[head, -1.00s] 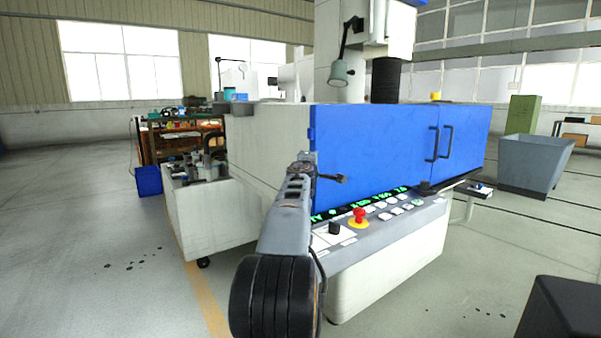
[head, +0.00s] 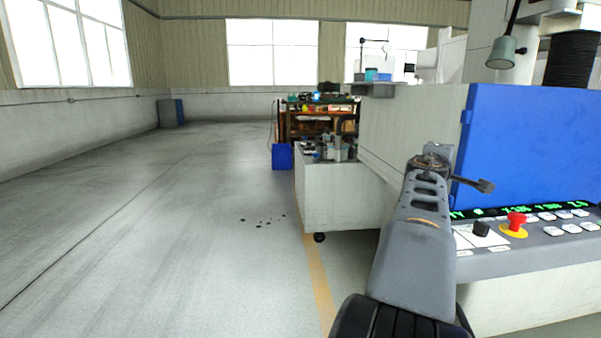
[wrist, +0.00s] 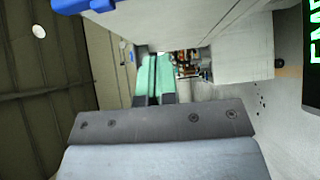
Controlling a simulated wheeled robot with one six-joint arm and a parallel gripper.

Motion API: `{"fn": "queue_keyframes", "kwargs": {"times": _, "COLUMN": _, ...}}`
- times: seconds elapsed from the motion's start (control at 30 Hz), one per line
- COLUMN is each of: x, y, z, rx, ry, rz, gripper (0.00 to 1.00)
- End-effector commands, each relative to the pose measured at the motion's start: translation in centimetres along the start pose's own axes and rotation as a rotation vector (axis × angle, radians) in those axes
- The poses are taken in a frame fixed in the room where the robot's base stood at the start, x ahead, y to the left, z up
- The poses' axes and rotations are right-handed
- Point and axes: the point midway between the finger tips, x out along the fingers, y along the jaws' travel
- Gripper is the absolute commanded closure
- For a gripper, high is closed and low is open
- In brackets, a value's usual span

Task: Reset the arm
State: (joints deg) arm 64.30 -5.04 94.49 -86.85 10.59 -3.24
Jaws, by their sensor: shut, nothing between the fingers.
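My arm (head: 415,240) rises from the bottom of the head view, right of centre, in front of the machine. Its far end is by the lower left part of the blue door, above the control panel in the picture. In the wrist view my gripper (wrist: 156,72) shows two green-faced fingers side by side, shut, with nothing held. A grey plate with screws covers the lower part of that view.
The machine's blue door (head: 540,145) and control panel (head: 555,238) with a red stop button (head: 516,221) are at right. A white cabinet (head: 345,197) and a blue bin (head: 282,157) stand behind. The floor (head: 150,240) at left is open.

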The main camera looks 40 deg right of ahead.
Motion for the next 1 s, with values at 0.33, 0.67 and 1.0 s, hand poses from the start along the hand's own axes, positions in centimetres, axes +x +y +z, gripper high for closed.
{"fn": "queue_keyframes", "kwargs": {"times": 0.33, "x": -3.5, "y": 3.2, "z": -6.0, "rx": 0.184, "ry": 0.063, "rz": -0.113, "gripper": 1.00}}
{"fn": "queue_keyframes", "kwargs": {"times": 0.67, "x": -17.5, "y": 4.4, "z": -17.0, "rx": 0.513, "ry": 0.146, "rz": -0.604, "gripper": 1.00}}
{"fn": "queue_keyframes", "kwargs": {"times": 1.0, "x": -35.8, "y": 3.9, "z": -19.5, "rx": 0.538, "ry": 0.116, "rz": -1.198, "gripper": 1.00}}
